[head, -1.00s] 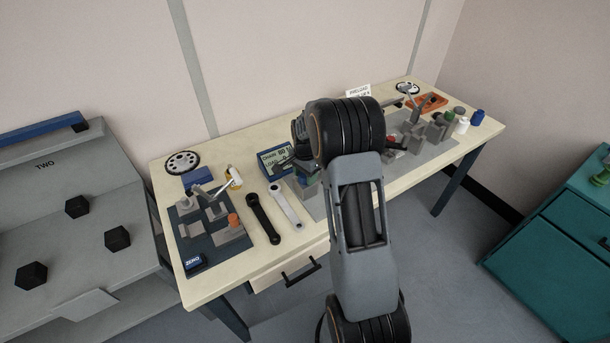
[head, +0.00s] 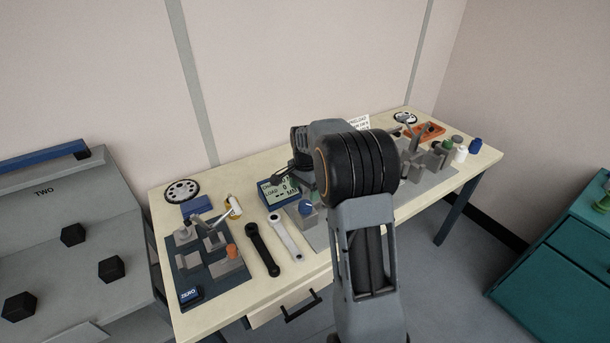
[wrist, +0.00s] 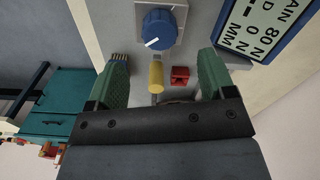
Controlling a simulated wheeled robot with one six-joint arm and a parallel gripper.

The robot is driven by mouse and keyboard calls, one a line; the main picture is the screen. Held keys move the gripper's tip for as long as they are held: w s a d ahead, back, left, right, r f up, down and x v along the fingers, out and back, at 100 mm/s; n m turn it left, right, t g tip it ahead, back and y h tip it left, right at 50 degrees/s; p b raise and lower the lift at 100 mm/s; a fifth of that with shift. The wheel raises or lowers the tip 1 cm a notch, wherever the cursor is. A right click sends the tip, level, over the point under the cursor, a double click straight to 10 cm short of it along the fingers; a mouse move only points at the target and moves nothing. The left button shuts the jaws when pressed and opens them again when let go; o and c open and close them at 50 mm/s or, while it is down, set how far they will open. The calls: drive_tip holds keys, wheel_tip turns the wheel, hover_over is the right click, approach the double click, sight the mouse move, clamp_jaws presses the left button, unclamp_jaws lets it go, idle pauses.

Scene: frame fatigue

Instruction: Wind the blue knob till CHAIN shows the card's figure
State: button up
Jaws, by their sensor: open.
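The blue knob (wrist: 158,28) stands on a grey square base in the wrist view, its white pointer line toward the lower left. It also shows in the head view (head: 306,207), in front of the display (head: 280,192). The display in the wrist view (wrist: 262,28) is partly cut off and reads 80 N on the CHAIN line and 0 N below. My gripper (wrist: 162,56) is open, with green fingers apart, and the knob lies beyond the fingertips, not between them. The white card (head: 358,122) stands at the back of the bench; its figure is too small to read.
A yellow peg (wrist: 156,76) and a red block (wrist: 180,75) show between and beyond my fingers. A black wrench (head: 262,248) and a grey wrench (head: 285,236) lie left of the knob. A dark fixture plate (head: 210,265) is farther left. My arm hides the bench middle.

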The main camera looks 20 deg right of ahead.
sight(305, 203)
wheel_tip(305, 203, up, 7)
drive_tip(key=shift+f, duration=0.15)
idle(0.7)
drive_tip(key=s+a+n+t, duration=0.1)
drive_tip(key=s+a+n, duration=0.2)
drive_tip(key=s, duration=0.4)
drive_tip(key=s+a+r+n+t, duration=0.1)
drive_tip(key=s+a+n, duration=0.3)
drive_tip(key=s+n, duration=0.2)
drive_tip(key=s+a+r+n+t, duration=0.1)
drive_tip(key=s+a+n+t, duration=0.1)
drive_tip(key=s, duration=0.7)
drive_tip(key=a+n, duration=0.1)
drive_tip(key=n, duration=0.1)
drive_tip(key=shift+s+a+r+n, duration=0.15)
drive_tip(key=shift+a+r+n, duration=0.1)
drive_tip(key=shift+a+n, duration=0.15)
drive_tip(key=shift+d, duration=0.1)
